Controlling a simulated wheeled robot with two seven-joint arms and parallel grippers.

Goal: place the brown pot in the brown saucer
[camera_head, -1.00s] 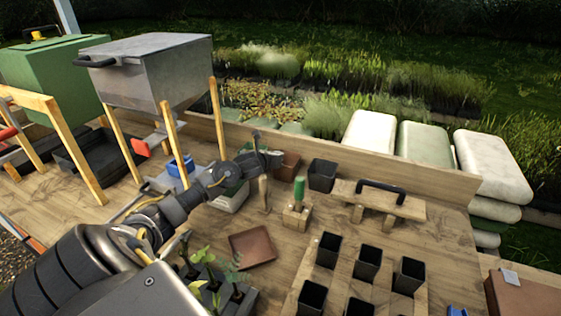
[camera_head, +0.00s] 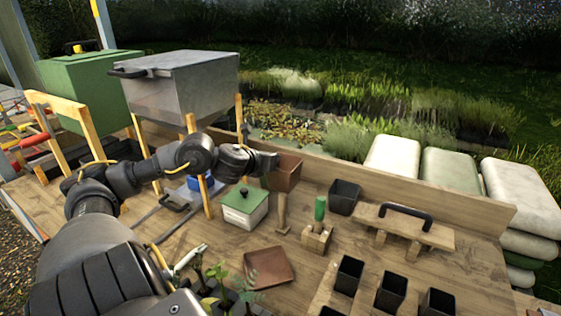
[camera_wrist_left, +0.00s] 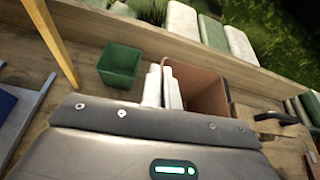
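The brown pot (camera_head: 284,172) is a square, open-topped pot held above the bench near the back board. In the left wrist view the pot (camera_wrist_left: 200,92) is tilted, with its open mouth showing. My left gripper (camera_head: 268,162) is at the pot's left side. In the left wrist view its two pale fingers (camera_wrist_left: 163,86) are close together at the pot's left wall, shut on it; the exact contact is partly hidden. The brown saucer (camera_head: 268,267) is a shallow square dish lying empty on the bench, nearer than the pot. My right gripper is not in view.
A green-lidded box (camera_head: 244,207), a wooden-handled tool (camera_head: 282,212) and a green-handled tool in a wooden block (camera_head: 318,228) stand between pot and saucer. Seedlings (camera_head: 222,285) stand close in front of the saucer. A black pot (camera_head: 344,197) is to the right.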

